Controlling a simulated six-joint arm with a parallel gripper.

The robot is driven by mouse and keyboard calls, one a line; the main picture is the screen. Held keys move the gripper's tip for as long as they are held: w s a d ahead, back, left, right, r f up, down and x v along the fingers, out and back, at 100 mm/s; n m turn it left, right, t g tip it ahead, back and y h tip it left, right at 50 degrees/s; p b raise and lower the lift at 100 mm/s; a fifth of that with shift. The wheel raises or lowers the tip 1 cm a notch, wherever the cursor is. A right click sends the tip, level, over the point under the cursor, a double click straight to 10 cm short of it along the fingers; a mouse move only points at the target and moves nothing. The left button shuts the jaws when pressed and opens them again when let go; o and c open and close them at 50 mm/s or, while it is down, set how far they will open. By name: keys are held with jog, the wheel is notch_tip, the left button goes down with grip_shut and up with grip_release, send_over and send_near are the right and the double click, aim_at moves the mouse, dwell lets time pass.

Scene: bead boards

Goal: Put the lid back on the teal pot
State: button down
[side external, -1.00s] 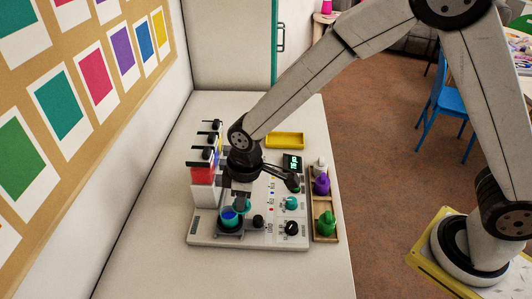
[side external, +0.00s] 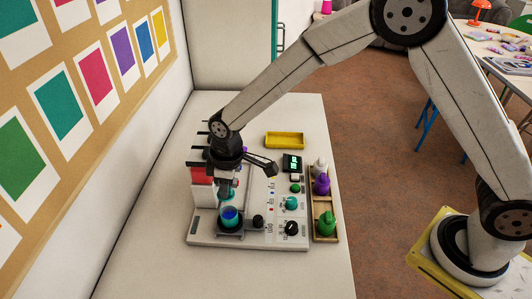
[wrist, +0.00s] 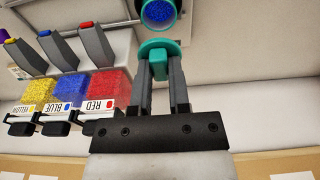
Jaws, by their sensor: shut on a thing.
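The teal pot (side external: 230,220) stands open on the round dark stand at the front of the white board, with blue beads inside. It also shows at the top of the wrist view (wrist: 158,22). My gripper (side external: 226,191) is shut on the teal lid (wrist: 160,47), holding it by its narrow stem between the two fingers. The lid (side external: 230,196) is held just behind and above the pot, apart from its rim. In the side view, my fingers and wrist partly hide the lid.
Red, blue and yellow bead dispensers (wrist: 82,95) stand at the board's left edge, close to my wrist. A rack (side external: 325,238) with white, purple and green bottles is at right. A yellow tray (side external: 285,141) lies behind. Knobs (side external: 291,228) and a lit display (side external: 292,162) are on the board.

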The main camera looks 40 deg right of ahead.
jog(key=shift+f, duration=2.8)
jog(key=shift+f, duration=0.2)
dwell(0.5)
grip_release()
dwell(0.5)
jog(key=shift+r, duration=3.5)
jog(key=shift+c, duration=0.3)
grip_shut()
